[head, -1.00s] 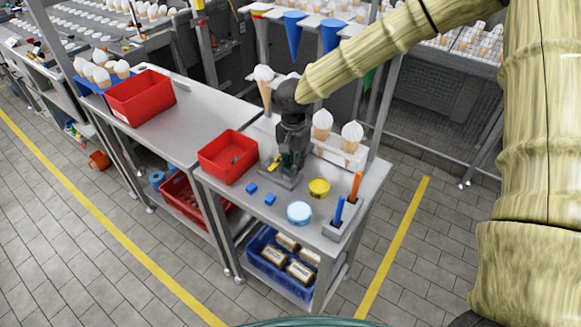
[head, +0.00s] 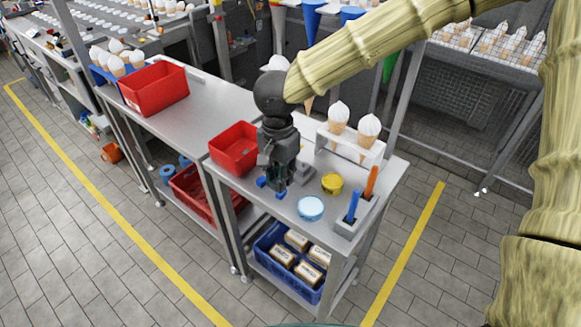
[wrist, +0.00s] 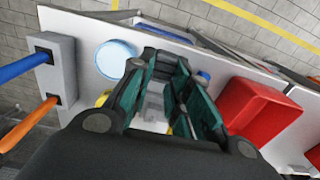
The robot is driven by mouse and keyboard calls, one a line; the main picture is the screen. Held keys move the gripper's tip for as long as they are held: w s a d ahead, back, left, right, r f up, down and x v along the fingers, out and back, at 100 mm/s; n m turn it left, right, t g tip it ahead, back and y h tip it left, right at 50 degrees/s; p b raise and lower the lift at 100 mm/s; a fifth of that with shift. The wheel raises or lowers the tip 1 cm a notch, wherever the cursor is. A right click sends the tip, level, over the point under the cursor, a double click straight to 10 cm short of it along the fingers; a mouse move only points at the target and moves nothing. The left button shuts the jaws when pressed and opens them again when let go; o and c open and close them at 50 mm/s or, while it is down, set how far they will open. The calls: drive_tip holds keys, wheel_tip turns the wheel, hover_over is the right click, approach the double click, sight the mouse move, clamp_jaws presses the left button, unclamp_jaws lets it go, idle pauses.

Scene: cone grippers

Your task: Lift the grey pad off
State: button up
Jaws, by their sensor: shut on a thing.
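My gripper (head: 278,183) points down over the small steel table and is shut on the grey pad. The pad is mostly hidden by the fingers. In the wrist view, my gripper (wrist: 166,72) shows its teal-sided fingers with a pale grey shape (wrist: 152,104) between them; I cannot tell clearly where the pad ends there. A grey plate (head: 301,173) lies on the table just right of the gripper. Two small blue blocks (head: 281,195) are at the gripper's near side in the head view; whether they touch it cannot be told.
A red bin (head: 235,149) stands left of the gripper. A yellow tin (head: 332,183), a light blue disc (head: 311,208) and a grey holder (head: 352,226) with blue and orange handles are to the right. Ice cream cones in a rack (head: 350,140) stand behind. The near table edge is close.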

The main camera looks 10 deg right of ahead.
sight(274, 185)
drive_tip(key=shift+s+a, duration=0.65)
drive_tip(key=shift+s+a+r, duration=0.2)
drive_tip(key=shift+r, duration=0.15)
drive_tip(key=shift+r+p, duration=2.3)
drive_tip(key=shift+p, duration=1)
